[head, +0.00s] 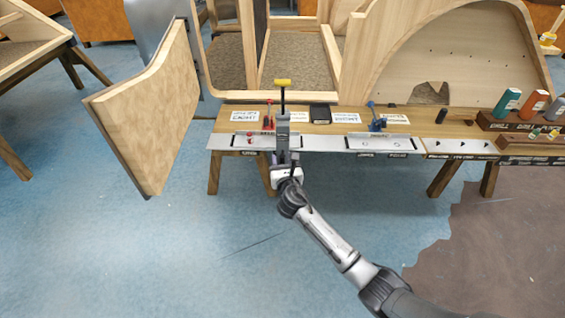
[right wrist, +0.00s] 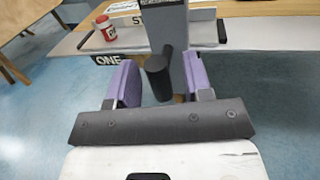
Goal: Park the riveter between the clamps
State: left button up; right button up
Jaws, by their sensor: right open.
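The riveter, a grey upright tool with a black shaft and yellow top handle (head: 283,83), stands at the bench's front edge. Its grey body (right wrist: 172,25) and a black round end show in the right wrist view. My right gripper (head: 284,160) is open at the riveter's lower part; in the right wrist view its purple fingers (right wrist: 160,85) stand apart on either side of the black end. Whether they touch it I cannot tell. A red clamp (head: 268,119) stands just left of the riveter, a blue clamp (head: 376,121) farther right. My left gripper is not in view.
The wooden bench (head: 350,128) has labels, a black box (head: 320,113) and metal trays (head: 381,143) along its front. Bottles stand in a rack (head: 495,121) at right. A wooden panel (head: 150,110) stands at left; wooden frames rise behind. Floor in front is clear.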

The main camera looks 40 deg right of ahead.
jog(key=shift+c, duration=0.4)
grip_shut()
